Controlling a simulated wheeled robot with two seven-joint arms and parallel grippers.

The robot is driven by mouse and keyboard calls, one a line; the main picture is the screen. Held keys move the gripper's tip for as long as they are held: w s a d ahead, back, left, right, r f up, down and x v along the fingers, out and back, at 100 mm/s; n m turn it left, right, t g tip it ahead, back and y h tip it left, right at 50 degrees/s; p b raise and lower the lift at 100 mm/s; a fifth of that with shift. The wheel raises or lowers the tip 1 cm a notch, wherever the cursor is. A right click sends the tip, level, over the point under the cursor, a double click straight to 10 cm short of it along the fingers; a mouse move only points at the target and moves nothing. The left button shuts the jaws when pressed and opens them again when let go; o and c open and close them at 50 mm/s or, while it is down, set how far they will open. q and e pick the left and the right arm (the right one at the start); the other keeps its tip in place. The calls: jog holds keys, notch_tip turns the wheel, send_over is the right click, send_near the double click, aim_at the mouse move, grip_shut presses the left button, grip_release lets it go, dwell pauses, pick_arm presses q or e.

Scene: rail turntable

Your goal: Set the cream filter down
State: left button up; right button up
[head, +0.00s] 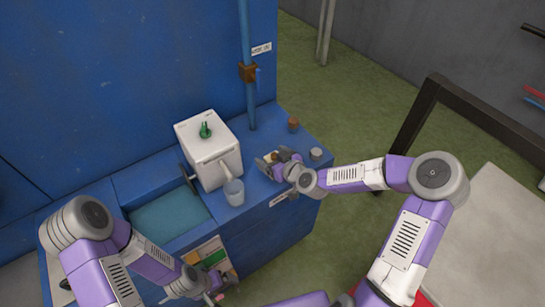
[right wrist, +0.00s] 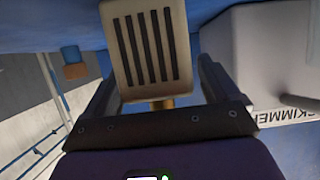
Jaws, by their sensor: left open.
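The cream filter (right wrist: 150,50), a pale block with dark slots and a brass stem, stands between the fingers of my right gripper (right wrist: 160,95) in the right wrist view. In the head view my right gripper (head: 274,161) is over the right part of the blue counter (head: 255,217), right of the white box; the filter is small and partly hidden there. Whether it touches the counter cannot be told. My left gripper (head: 217,291) is open and empty at the bottom, in front of the counter.
A blue pipe (head: 247,100) rises behind; a teal basin (head: 170,217) lies left.

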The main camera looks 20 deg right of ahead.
jog(key=shift+r, duration=0.2)
jog(key=p+v, duration=0.3)
jog(key=v, duration=0.8)
jog(key=s+a+f+m+g+y, duration=0.1)
jog(key=s+a+f+m+g, duration=0.2)
jog(key=f, duration=0.4)
jog(key=s+a+f+m+g, duration=0.1)
jog(key=s+a+f+g, duration=0.25)
jog(key=f, duration=0.35)
jog(key=s+a+f+m+g, duration=0.1)
jog(key=s+f+g, duration=0.1)
jog(key=s+f, duration=0.3)
jog(key=s+a+f+m+g+h, duration=0.1)
jog(key=s+f+g, duration=0.2)
jog(key=s+f, duration=0.3)
jog(key=shift+s+a+m+g, duration=0.3)
jog(key=shift+s+m+g, duration=0.1)
jog(key=shift+s, duration=0.7)
jog(key=shift+f, duration=0.15)
